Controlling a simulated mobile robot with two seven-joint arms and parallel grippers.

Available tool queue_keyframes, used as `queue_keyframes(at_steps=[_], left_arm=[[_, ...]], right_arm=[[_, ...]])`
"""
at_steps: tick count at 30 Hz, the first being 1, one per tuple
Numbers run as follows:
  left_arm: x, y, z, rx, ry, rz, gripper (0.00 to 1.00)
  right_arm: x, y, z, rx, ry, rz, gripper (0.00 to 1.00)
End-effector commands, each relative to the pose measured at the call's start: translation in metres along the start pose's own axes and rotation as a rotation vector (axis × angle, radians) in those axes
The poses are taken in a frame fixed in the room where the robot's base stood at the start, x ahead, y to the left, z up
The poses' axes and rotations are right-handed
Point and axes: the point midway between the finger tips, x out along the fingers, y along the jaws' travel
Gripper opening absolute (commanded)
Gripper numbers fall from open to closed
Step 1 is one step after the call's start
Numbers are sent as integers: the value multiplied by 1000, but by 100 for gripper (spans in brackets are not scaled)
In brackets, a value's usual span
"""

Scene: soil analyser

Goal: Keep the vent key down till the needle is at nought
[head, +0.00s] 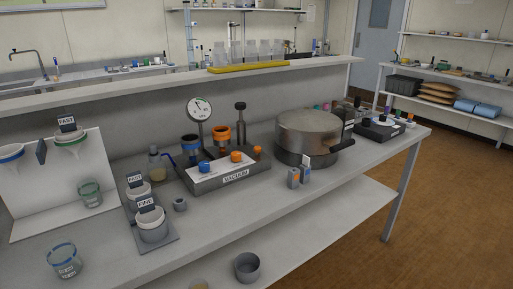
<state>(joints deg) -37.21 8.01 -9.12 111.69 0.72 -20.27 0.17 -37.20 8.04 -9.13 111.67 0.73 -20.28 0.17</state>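The vacuum unit (222,182) stands on the bench, with a VACUUM label on its front. Its top panel carries a blue key (204,166), an orange key (236,157) and a smaller orange-brown knob (257,152). I cannot read which one is the vent key. A round white gauge (199,108) stands on a post behind the panel. Its needle shows as a short dark line near the middle of the dial, but the scale is too small to read. Neither of my grippers is in view, and nothing is touching the keys.
Cups labelled FAST and FINE (152,224) stand on a tray at the left. A raised shelf (150,88) runs behind. The bench front edge is mostly clear.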

Motion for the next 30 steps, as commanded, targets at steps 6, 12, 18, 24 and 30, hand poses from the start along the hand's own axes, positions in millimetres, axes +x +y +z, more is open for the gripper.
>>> queue_keyframes(at_steps=[6, 12, 18, 24, 30], left_arm=[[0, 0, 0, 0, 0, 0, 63], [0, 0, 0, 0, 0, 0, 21], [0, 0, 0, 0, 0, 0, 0], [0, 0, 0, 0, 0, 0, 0], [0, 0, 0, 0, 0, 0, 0]], right_arm=[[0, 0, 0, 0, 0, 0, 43], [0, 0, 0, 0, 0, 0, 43], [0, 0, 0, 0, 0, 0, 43], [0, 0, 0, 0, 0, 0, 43], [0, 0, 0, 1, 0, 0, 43]])
